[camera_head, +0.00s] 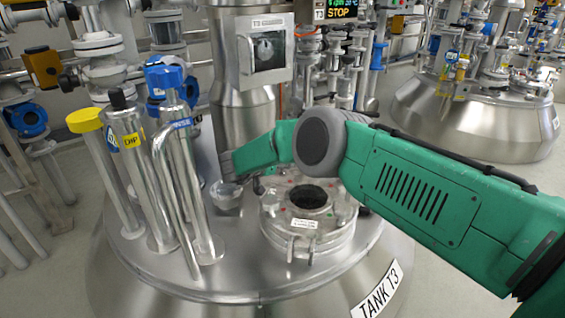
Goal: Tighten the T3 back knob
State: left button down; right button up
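The T3 hatch (335,235) is a round metal cover on top of tank T3 (150,275), with a dark round opening in its middle and a small white label at its front. Clamp fittings sit around its rim. The back knob cannot be made out; my green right arm crosses over the back edge of the hatch. My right gripper (227,164) shows only as a small grey part at the arm's end, left of and behind the hatch, above a small glass-topped fitting (227,190). Its fingers are unclear. My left gripper is out of view.
Several upright metal pipes, one with a yellow cap (84,121) and one with a blue valve (166,76), stand left of the hatch. A thick column with a T3 gauge box (266,50) rises behind. Another tank (480,120) stands at the back right.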

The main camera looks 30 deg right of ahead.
jog(key=shift+w+r+m+g, duration=0.1)
jog(key=shift+m+g, duration=0.3)
dwell(0.3)
jog(key=o, duration=1.2)
jog(key=shift+a, duration=0.1)
notch_tip(320, 180, up, 10)
jog(key=shift+w+f, duration=0.1)
